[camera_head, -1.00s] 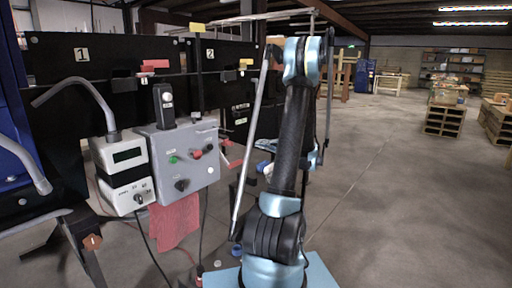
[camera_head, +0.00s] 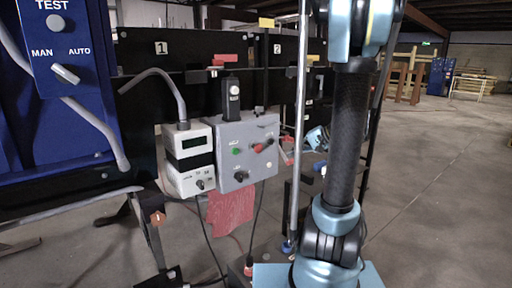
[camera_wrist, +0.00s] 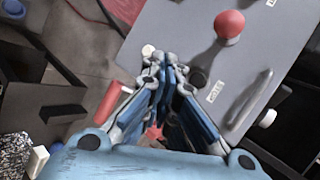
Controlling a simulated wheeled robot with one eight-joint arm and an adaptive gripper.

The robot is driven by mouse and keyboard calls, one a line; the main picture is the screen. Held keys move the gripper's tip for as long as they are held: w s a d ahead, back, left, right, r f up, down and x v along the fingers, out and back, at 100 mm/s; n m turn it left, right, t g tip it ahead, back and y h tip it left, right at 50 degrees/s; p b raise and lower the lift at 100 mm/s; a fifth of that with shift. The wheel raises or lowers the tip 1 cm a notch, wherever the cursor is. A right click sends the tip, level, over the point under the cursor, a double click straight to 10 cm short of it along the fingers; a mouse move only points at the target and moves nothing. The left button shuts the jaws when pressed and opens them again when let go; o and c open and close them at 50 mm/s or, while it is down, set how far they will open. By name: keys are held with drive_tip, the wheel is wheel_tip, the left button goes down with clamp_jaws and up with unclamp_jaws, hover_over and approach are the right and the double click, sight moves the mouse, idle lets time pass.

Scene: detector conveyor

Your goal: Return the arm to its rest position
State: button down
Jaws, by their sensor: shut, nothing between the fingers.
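My arm rises at the right of centre in the head view, its dark upper link upright and its elbow cut off by the top edge. My gripper (camera_wrist: 164,72) is shut and empty in the wrist view, its blue fingers together. It points toward a grey panel (camera_wrist: 185,30) with a red knob (camera_wrist: 229,25) and a metal handle (camera_wrist: 250,97). I cannot tell the gap between the fingertips and the panel. In the head view the gripper is small and partly hidden behind my arm.
A grey control box (camera_head: 246,148) with a black handset (camera_head: 231,98) stands beside a white meter (camera_head: 188,158). A red cloth (camera_head: 230,206) hangs below. A blue panel (camera_head: 68,45) with a MAN/AUTO switch is at the left. Open floor (camera_head: 450,190) lies to the right.

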drive_tip(key=s+a+f+n+g+h, duration=0.1)
drive_tip(key=s+f+h, duration=0.1)
drive_tip(key=s, duration=0.6)
drive_tip(key=s+a+f+n+g+h, duration=0.2)
drive_tip(key=s+h, duration=0.1)
drive_tip(key=s, duration=0.5)
drive_tip(key=s+d+f+n+h, duration=0.1)
drive_tip(key=s+d+f+h, duration=0.1)
drive_tip(key=s, duration=0.4)
drive_tip(key=s+d+f+n+h, duration=0.1)
drive_tip(key=s+d+f+h, duration=0.1)
drive_tip(key=s, duration=0.4)
drive_tip(key=shift+s+d+f+h, duration=0.15)
drive_tip(key=shift+d+f+h, duration=0.15)
drive_tip(key=shift+d+f, duration=0.5)
drive_tip(key=shift+s, duration=0.1)
